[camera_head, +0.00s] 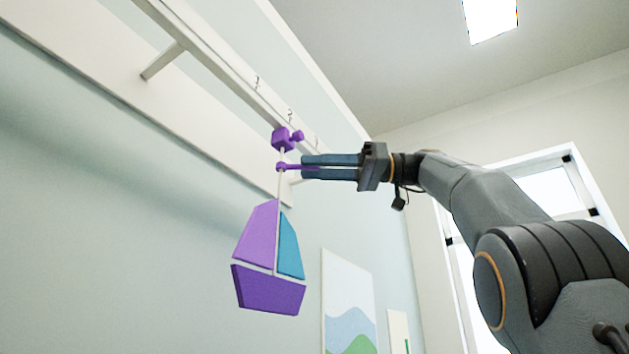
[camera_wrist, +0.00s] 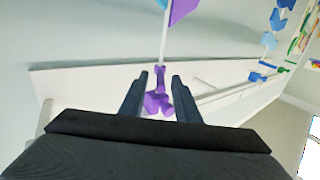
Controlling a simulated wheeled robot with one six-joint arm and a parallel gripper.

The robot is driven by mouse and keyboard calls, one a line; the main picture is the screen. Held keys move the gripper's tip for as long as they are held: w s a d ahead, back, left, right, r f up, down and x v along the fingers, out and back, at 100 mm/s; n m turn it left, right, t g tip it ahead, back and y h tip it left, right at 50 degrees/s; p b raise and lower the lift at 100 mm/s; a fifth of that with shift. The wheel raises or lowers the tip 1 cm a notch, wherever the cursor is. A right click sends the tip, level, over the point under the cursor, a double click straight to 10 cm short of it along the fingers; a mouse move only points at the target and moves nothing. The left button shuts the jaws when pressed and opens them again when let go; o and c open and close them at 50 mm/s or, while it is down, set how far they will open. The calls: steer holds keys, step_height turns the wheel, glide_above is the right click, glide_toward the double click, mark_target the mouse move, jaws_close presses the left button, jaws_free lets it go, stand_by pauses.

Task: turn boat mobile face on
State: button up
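The boat mobile (camera_head: 268,287) hangs from a wall rail in the head view, with a purple hull, a lilac sail and a blue sail. It is seen at an angle. A pale rod runs up from it to a purple block (camera_head: 283,140) at the rail. A thin purple bar (camera_head: 290,167) sticks out from the rod below that block. My gripper (camera_head: 304,167) is open, with one finger above and one below the bar's outer end. In the wrist view, purple parts (camera_wrist: 158,102) show between the open fingers, with gaps at both sides.
A framed picture (camera_head: 348,305) hangs on the wall below right. Other blue hanging pieces (camera_wrist: 280,20) show at the right of the wrist view. The space below my gripper is clear.

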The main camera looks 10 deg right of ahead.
steer(key=s+d, duration=0.1)
steer(key=d, duration=0.6)
steer(key=shift+d, duration=0.3)
steer(key=shift+s, duration=0.1)
